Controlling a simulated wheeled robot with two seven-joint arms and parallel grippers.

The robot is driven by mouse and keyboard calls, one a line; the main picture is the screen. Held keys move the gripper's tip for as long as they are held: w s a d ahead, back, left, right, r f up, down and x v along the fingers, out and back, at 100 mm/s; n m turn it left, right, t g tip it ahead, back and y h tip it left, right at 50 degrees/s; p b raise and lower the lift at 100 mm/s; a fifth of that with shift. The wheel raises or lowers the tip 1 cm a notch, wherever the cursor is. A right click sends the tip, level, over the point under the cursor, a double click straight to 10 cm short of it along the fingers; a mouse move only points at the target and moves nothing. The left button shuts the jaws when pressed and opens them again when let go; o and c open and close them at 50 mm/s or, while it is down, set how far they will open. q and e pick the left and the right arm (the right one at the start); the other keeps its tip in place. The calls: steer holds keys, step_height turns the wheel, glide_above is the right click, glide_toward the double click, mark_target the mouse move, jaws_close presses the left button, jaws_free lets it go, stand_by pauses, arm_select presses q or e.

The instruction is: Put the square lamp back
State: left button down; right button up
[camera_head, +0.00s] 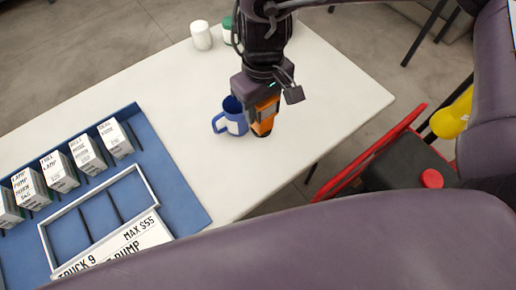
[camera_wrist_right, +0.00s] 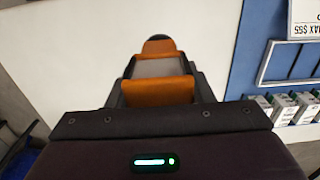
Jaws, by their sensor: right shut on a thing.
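My right gripper (camera_head: 263,118) comes down from the top over the white table, just right of the blue mug. It is shut on a grey, square-faced thing that looks like the square lamp (camera_wrist_right: 160,68). In the wrist view the grey face shows between the two orange fingers (camera_wrist_right: 160,75); the rest of it is hidden. In the head view the fingers mostly cover it. My left gripper is not in view.
A blue mug (camera_head: 231,119) stands close to my right gripper. A white jar (camera_head: 201,36) stands at the back. The table's right part is clear.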

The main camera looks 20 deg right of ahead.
mark_target(262, 127)
steer(key=shift+s+f+b, duration=0.1)
steer(key=shift+f+b, duration=1.65)
steer(key=shift+f, duration=7.85)
steer(key=shift+f, duration=0.1)
steer(key=o, duration=1.3)
step_height(262, 127, up, 12)
steer(key=p, duration=0.2)
steer(key=shift+p, duration=0.3)
steer(key=shift+s, duration=0.1)
